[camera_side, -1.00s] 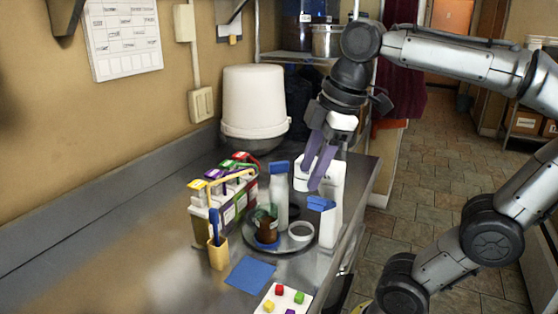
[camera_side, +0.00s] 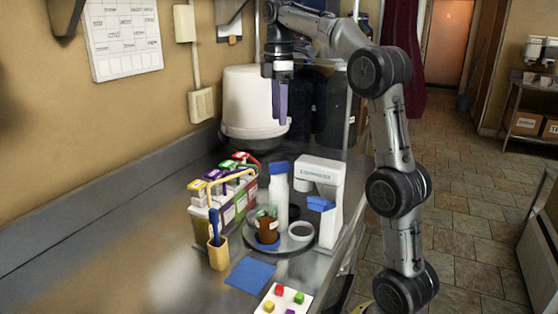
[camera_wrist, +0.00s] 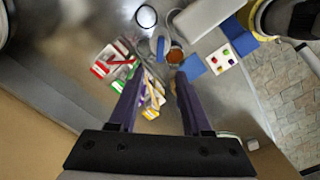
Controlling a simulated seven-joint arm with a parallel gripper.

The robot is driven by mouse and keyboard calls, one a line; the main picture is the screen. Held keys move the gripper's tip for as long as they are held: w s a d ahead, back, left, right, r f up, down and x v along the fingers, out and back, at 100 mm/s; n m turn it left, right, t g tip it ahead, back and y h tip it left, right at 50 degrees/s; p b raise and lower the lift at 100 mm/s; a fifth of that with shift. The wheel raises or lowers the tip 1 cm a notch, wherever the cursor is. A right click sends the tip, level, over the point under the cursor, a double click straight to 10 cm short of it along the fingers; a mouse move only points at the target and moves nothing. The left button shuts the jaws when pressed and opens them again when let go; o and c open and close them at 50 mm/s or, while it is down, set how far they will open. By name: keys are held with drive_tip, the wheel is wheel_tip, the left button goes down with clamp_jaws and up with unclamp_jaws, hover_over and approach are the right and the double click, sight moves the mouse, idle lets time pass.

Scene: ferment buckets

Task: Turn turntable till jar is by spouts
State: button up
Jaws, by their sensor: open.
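Cartons with coloured spouts (camera_side: 225,190) stand in a caddy left of the turntable. My gripper (camera_side: 280,119) points down, empty, high above the counter behind the turntable. Its fingers are apart in the wrist view (camera_wrist: 161,72).
A yellow cup (camera_side: 217,253) with a blue brush, a blue mat (camera_side: 250,273) and a tray of coloured cubes (camera_side: 283,300) lie in front. A white bucket (camera_side: 250,100) stands behind.

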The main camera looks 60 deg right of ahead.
sight(279, 163)
wheel_tip(279, 163, down, 13)
drive_tip(key=shift+f, duration=0.1)
idle(0.4)
clamp_jaws()
idle(1.4)
